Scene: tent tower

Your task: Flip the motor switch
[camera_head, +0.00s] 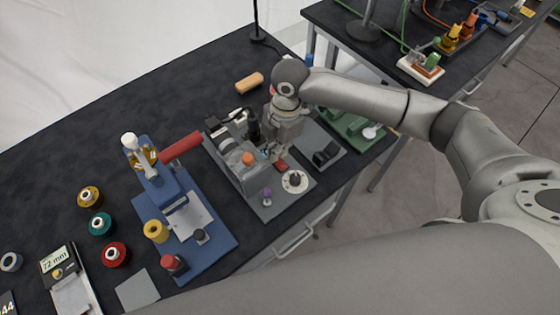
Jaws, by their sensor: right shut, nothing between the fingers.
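A grey machine board (269,207) lies on the black table, with a grey block, an orange knob (248,159), a purple knob (266,193) and a white round dial with a black knob (295,180). A small red part (281,166) shows just below my right gripper (276,152). I cannot tell which part is the motor switch. My right gripper comes in from the right, points down over the board's right side, and is shut and empty. Its fingertips are small and partly hidden, so contact with the red part is unclear. My left gripper is not in view.
A blue press (205,243) with a red handle stands left of the board. Colored spools, including a teal one (100,223), lie further left. A black block (326,154) and a green device (350,127) are at right. Dark tabletop behind the press is clear.

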